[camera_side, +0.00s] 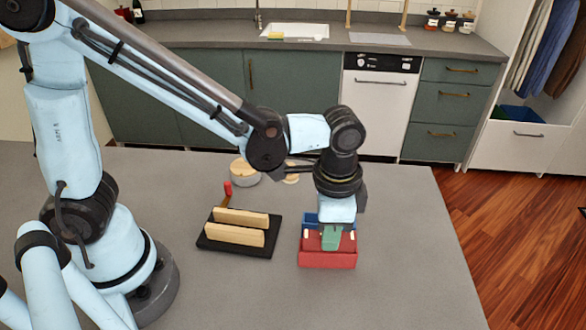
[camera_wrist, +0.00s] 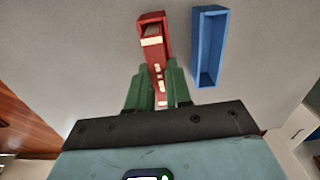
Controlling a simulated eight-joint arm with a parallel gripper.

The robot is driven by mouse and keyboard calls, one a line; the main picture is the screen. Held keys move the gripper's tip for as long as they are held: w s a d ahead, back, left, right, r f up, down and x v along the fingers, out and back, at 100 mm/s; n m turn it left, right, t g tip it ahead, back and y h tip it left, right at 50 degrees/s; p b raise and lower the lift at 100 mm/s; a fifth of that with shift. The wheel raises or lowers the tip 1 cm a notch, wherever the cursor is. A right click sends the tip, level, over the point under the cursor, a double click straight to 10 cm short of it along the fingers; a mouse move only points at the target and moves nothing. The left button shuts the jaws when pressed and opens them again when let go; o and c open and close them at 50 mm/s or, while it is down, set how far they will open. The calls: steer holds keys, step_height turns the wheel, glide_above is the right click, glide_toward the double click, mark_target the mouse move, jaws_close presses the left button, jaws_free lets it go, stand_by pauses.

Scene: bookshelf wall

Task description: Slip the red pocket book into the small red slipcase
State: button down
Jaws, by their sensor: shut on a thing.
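The red pocket book (camera_side: 313,243) has cream marks along its edge. My gripper (camera_side: 331,240) is shut on it, with green fingers on both sides; the book also shows between the fingertips in the wrist view (camera_wrist: 158,73). The small red slipcase (camera_side: 328,261) stands on the grey counter directly under the gripper. In the wrist view the slipcase (camera_wrist: 141,35) has its open top facing me and lines up lengthwise with the book. The fingers hide much of the slipcase, and I cannot tell how deep the book sits in it.
A blue open case (camera_side: 309,219) stands just behind the red slipcase; it looks empty in the wrist view (camera_wrist: 222,45). A black base with two wooden bars (camera_side: 238,236) lies to the left. Round containers (camera_side: 244,173) stand farther back. The counter to the right is clear.

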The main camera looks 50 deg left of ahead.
steer(key=shift+f, duration=0.6)
steer(key=c, duration=1)
jaws_free()
steer(key=shift+o, duration=0.5)
steer(key=o, duration=0.3)
steer(key=shift+o, duration=0.2)
steer(key=shift+r, duration=3.45)
